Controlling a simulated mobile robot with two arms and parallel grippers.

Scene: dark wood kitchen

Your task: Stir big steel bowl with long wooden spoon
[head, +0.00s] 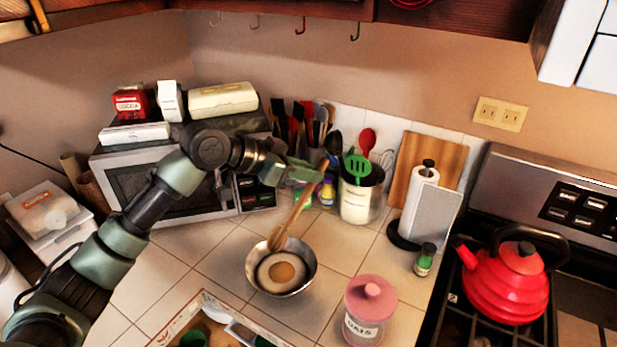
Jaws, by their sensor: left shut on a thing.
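The big steel bowl (253,262) stands on the tiled counter near the middle of the head view, with pale contents and a tan round patch inside. The long wooden spoon (296,212) slants down from my left gripper, its broad end over the bowl's back rim area. I cannot tell whether the spoon touches the contents. My left gripper (308,172) is shut on the spoon's upper end, above and slightly right of the bowl. My right gripper is not in view.
A pink-lidded oats jar (370,312) stands right of the bowl. A utensil crock (357,203), paper towel holder (420,205) and microwave (130,180) stand behind. A red kettle (505,283) sits on the stove. An open box (205,303) is in front.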

